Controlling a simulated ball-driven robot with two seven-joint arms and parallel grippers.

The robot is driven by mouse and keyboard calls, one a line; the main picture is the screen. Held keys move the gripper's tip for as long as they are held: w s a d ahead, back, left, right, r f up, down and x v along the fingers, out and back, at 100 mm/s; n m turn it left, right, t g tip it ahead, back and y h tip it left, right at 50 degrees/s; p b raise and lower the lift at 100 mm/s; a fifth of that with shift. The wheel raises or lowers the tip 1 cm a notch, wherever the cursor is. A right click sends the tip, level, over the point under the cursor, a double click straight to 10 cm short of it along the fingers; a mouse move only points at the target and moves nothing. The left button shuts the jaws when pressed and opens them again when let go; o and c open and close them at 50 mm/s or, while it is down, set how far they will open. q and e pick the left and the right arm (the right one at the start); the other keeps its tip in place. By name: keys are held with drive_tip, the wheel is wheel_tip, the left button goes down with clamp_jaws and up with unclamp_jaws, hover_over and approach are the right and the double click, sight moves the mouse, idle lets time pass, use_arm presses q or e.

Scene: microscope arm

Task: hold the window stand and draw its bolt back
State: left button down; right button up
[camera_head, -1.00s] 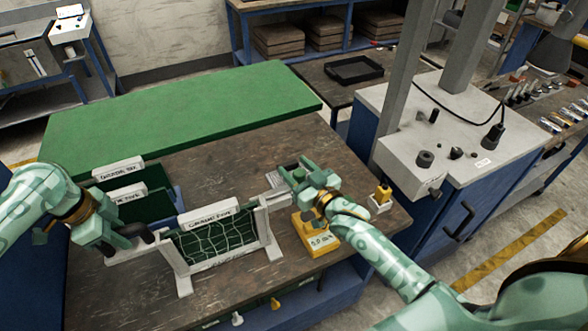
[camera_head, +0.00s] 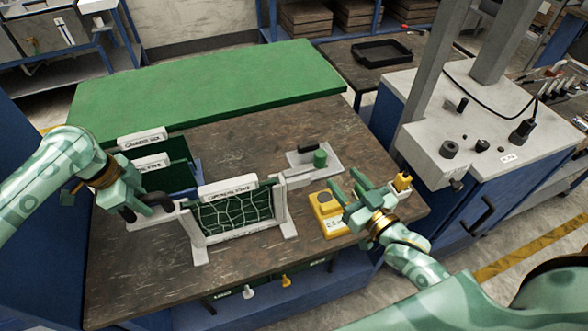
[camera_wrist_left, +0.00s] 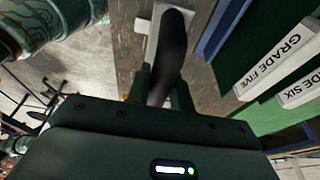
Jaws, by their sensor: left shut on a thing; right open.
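The window stand (camera_head: 196,238) is a white upright frame around a dark green panel with a pale net pattern, with a white label along its top. A white arm with a black handle (camera_head: 157,199) sticks out at its left. My left gripper (camera_head: 146,206) is shut on this handle, which also shows between the fingers in the left wrist view (camera_wrist_left: 173,45). A white bar (camera_head: 297,178) reaches right from the stand toward a pale plate with a green knob (camera_head: 320,158); I cannot tell which part is the bolt. My right gripper (camera_head: 350,190) is open and empty, right of the knob and apart from it.
A yellow block (camera_head: 325,217) lies close by my right gripper. Labelled green panels (camera_head: 165,150) stand behind my left gripper. A small yellow-topped piece (camera_head: 402,181) is near the right edge of the brown table (camera_head: 150,285). A grey machine (camera_head: 425,155) stands beyond that edge.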

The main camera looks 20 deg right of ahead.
use_arm(q)
drive_tip(key=shift+d, duration=0.1)
drive_tip(key=c, duration=1.1)
unclamp_jaws()
drive_tip(key=shift+c, duration=0.2)
